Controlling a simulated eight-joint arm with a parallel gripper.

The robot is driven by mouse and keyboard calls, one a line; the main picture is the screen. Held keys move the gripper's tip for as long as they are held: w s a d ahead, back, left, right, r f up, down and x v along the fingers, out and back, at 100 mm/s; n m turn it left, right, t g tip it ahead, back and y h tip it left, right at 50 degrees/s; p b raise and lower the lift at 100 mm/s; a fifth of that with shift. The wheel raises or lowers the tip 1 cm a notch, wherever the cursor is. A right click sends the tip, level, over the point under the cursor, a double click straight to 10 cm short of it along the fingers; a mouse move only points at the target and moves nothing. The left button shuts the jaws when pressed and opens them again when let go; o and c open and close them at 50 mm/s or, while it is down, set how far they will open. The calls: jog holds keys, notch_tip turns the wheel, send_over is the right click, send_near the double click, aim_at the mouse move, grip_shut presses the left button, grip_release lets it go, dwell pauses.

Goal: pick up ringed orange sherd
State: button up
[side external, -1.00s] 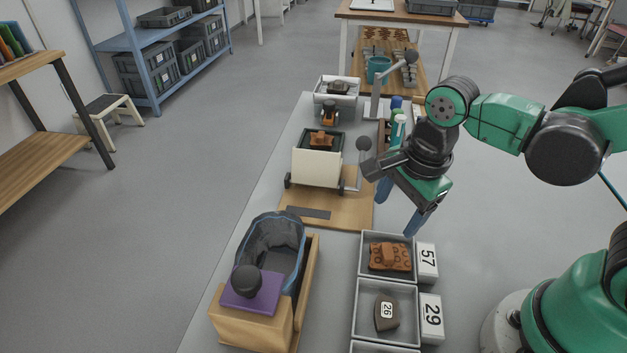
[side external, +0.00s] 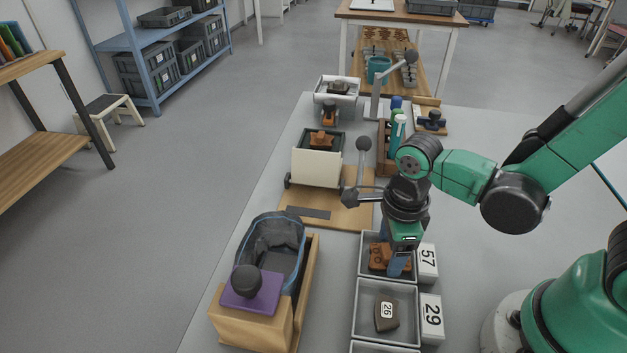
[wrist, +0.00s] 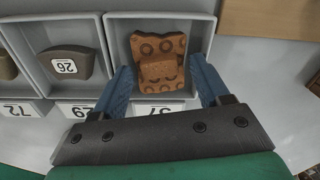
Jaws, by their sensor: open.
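The ringed orange sherd (wrist: 158,62) lies in the grey tray compartment by the 57 card, with dark rings on its face. In the side external view the sherd (side external: 378,257) is partly hidden by my gripper. My gripper (wrist: 163,85) is open, its blue fingers to either side of the sherd's near end in the wrist view. In the side external view my gripper (side external: 393,262) points down over that compartment. I see no firm contact between fingers and sherd.
A brown sherd labelled 26 (side external: 386,313) lies in the neighbouring compartment by the 29 card (side external: 432,316). The compartment walls (wrist: 109,45) stand close around the fingers. A dark lined bin (side external: 268,245) and a wooden board (side external: 350,212) are to the left.

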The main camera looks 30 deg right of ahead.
jog(key=shift+f, duration=0.35)
jog(key=c, duration=0.9)
jog(key=shift+c, duration=0.2)
jog(key=shift+r, duration=0.1)
